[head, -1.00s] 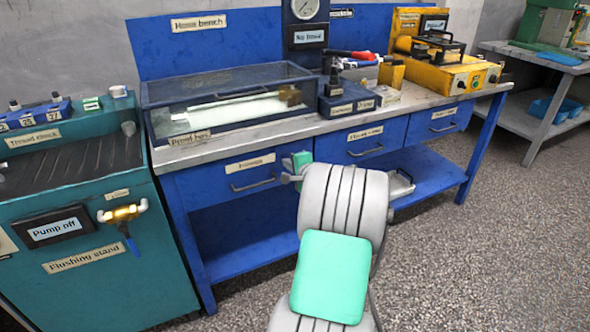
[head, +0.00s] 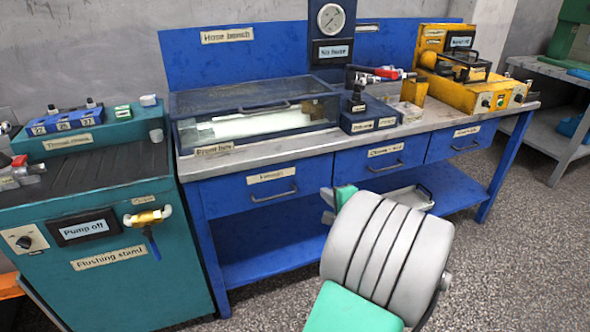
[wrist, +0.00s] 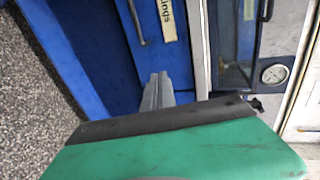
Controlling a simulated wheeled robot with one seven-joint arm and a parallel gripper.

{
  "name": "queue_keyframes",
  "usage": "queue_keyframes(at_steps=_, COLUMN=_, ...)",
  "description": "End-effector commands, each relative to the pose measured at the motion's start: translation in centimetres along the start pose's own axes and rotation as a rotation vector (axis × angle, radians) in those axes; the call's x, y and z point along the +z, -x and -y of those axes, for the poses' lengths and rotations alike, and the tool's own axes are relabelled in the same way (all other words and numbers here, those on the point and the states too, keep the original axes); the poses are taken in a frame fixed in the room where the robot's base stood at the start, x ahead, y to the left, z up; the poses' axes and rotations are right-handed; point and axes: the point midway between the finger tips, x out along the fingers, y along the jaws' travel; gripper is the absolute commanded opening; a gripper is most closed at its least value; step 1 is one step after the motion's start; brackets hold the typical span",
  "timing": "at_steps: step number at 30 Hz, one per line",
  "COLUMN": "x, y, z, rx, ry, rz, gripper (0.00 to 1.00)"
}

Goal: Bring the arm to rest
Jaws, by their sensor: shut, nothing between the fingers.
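My arm shows in the head view as a grey ribbed link (head: 385,245) with a green panel (head: 352,312), low and right of centre, in front of the hose bench (head: 290,158). The fingers point toward the blue drawer fronts (wrist: 150,62) of the bench. I cannot tell how far apart they and the drawers are.
The teal flushing stand (head: 95,280) is at left, its pump panel reading "Pump off". On the bench stand a clear-lidded proof box (head: 255,112), a gauge (head: 331,18) and a yellow machine (head: 465,85). A grey table (head: 560,110) is at far right. Speckled floor (head: 490,270) is clear at lower right.

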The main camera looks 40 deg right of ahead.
Motion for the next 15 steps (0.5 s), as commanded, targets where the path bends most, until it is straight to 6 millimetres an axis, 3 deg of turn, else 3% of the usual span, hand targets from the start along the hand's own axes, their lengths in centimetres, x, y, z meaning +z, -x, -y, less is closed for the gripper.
queue_keyframes(at_steps=2, x=0.5, y=0.0, z=0.4, rx=0.008, ry=0.014, rz=0.010, gripper=0.00)
queue_keyframes(at_steps=5, x=4.0, y=-0.3, z=2.4, rx=0.063, ry=0.113, rz=0.074, gripper=0.00)
queue_keyframes(at_steps=8, x=11.0, y=0.1, z=5.5, rx=0.175, ry=0.332, rz=0.208, gripper=0.00)
queue_keyframes(at_steps=10, x=17.0, y=1.7, z=7.7, rx=0.266, ry=0.540, rz=0.329, gripper=0.00)
queue_keyframes(at_steps=12, x=22.3, y=4.4, z=9.4, rx=0.349, ry=0.756, rz=0.450, gripper=0.00)
queue_keyframes(at_steps=15, x=28.2, y=9.7, z=11.7, rx=0.440, ry=1.049, rz=0.612, gripper=0.00)
